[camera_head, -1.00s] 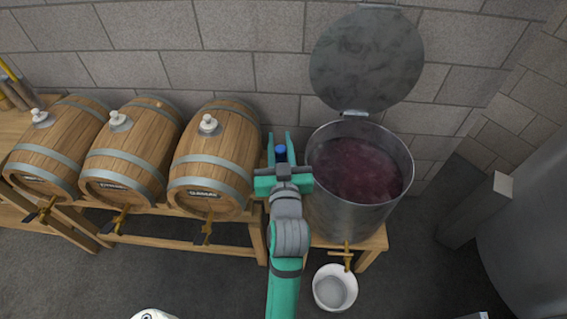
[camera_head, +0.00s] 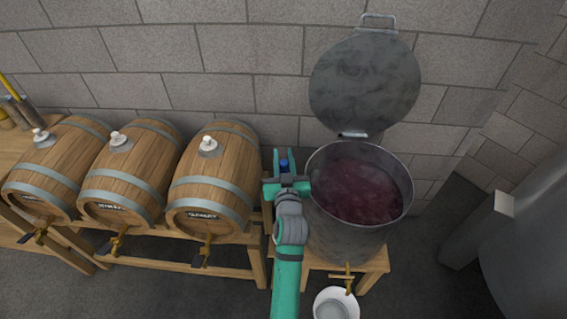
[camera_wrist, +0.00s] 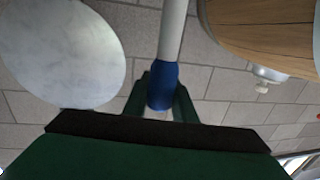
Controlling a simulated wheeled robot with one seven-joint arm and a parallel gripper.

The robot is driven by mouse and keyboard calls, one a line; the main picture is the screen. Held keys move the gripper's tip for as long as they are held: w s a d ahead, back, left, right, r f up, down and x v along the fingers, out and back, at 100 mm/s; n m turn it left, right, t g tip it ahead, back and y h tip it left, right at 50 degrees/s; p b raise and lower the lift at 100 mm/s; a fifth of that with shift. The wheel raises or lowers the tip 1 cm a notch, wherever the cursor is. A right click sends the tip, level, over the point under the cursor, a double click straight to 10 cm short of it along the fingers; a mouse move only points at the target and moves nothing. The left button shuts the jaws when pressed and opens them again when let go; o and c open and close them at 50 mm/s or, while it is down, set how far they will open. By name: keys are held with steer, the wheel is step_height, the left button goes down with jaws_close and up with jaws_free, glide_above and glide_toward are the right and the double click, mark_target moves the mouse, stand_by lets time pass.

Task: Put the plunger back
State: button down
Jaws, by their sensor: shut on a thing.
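My gripper (camera_head: 284,166) is in the head view, between the rightmost barrel and the steel vat. It is shut on the plunger, whose blue grip (camera_head: 284,163) shows between the fingers. In the wrist view the blue grip (camera_wrist: 162,86) sits between the green fingers, and a pale grey shaft (camera_wrist: 173,30) runs from it to the top edge of the picture. The plunger's far end is out of the wrist view and cannot be seen in the head view. The open vat (camera_head: 400,222) holds dark red liquid, right of my gripper.
Several wooden things stand left: barrels (camera_head: 213,180) with white bungs on a wooden rack (camera_head: 180,258). The vat's lid (camera_head: 366,84) stands raised against the block wall. A white bucket (camera_head: 352,296) is under the vat's tap (camera_head: 348,277). A grey tank (camera_head: 530,230) is at right.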

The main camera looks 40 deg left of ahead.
step_height(320, 180, down, 2)
steer(key=shift+s+f, duration=0.1)
steer(key=shift+s, duration=0.05)
steer(key=c, duration=1.5)
jaws_free()
steer(key=shift+f, duration=0.2)
steer(key=shift+o, duration=0.2)
